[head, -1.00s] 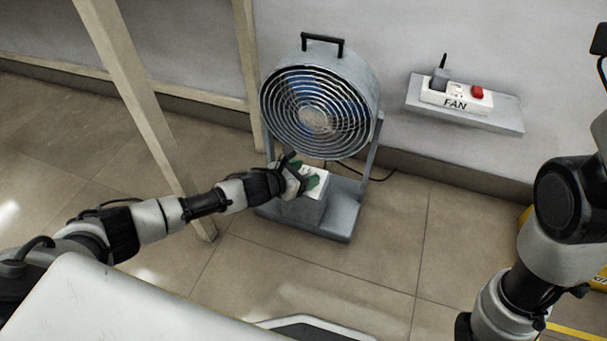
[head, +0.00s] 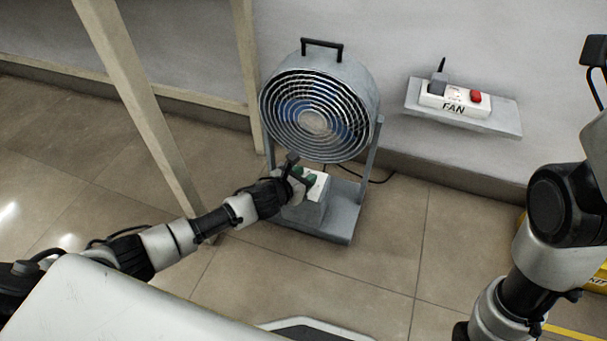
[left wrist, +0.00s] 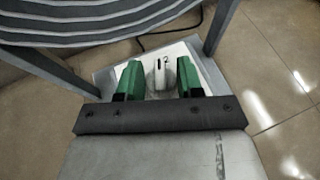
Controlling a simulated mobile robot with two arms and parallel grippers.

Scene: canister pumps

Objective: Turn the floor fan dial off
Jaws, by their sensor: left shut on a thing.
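The grey floor fan (head: 318,110) stands on the tiles against the wall, with a round grille and a black top handle. A grey control box with a white top panel (head: 319,187) sits at the front of its base. My left gripper (head: 307,179) is over this panel. In the left wrist view, its green fingers (left wrist: 160,76) are on both sides of the pale dial (left wrist: 162,80) and shut on it. A black mark and a "2" show there; the dial's exact setting is hard to read. My right gripper is out of view.
A wall shelf (head: 500,117) at right holds a power strip (head: 455,99) labelled FAN, with a red switch (head: 475,97) and a grey plug. A wooden table leg (head: 150,120) stands left of the fan, close to my left arm.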

